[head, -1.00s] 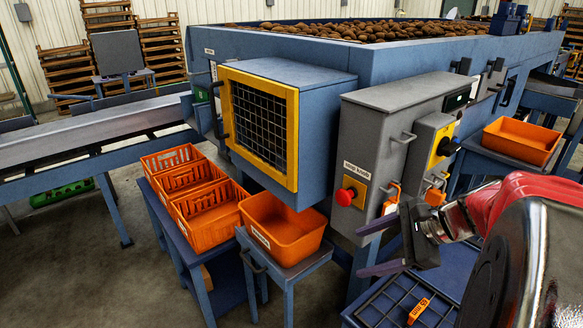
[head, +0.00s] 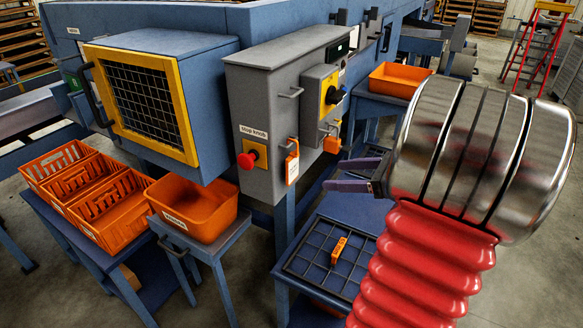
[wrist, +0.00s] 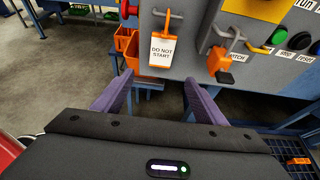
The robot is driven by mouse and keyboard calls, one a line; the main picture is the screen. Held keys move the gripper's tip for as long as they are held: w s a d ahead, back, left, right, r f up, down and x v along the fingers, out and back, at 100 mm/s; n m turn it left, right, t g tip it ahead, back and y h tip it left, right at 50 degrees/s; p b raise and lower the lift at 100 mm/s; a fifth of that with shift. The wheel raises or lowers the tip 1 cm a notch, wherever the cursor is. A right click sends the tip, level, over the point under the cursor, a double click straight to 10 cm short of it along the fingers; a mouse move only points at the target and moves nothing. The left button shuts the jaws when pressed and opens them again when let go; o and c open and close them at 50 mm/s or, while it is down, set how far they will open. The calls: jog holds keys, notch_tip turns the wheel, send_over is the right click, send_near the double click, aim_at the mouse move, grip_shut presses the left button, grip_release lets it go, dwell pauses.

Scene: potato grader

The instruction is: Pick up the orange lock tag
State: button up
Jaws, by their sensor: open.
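An orange lock tag (wrist: 162,47) with a white card reading DO NOT START hangs from a hook on the grey cabinet. It also shows in the head view (head: 292,162) below the cabinet's handle. My gripper (wrist: 158,80) is open and empty. Its two purple fingers point toward the cabinet, with the tag ahead and above the gap between them in the wrist view. In the head view my gripper (head: 331,174) is to the right of the tag and a little lower. They look apart.
An orange piece with a black part (wrist: 222,64) hangs on the cabinet right of the tag. A red stop knob (head: 246,160) is left of it. A black gridded tray (head: 318,275) holds a small orange labelled piece (head: 339,249). An orange bin (head: 192,207) stands left.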

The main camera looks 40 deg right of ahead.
send_near(294, 175)
jog(key=shift+x, duration=1.7)
jog(key=shift+a, duration=0.15)
jog(key=shift+x, duration=2.55)
jog(key=shift+f, duration=0.15)
jog(key=c, duration=1.1)
jog(key=shift+c, duration=0.2)
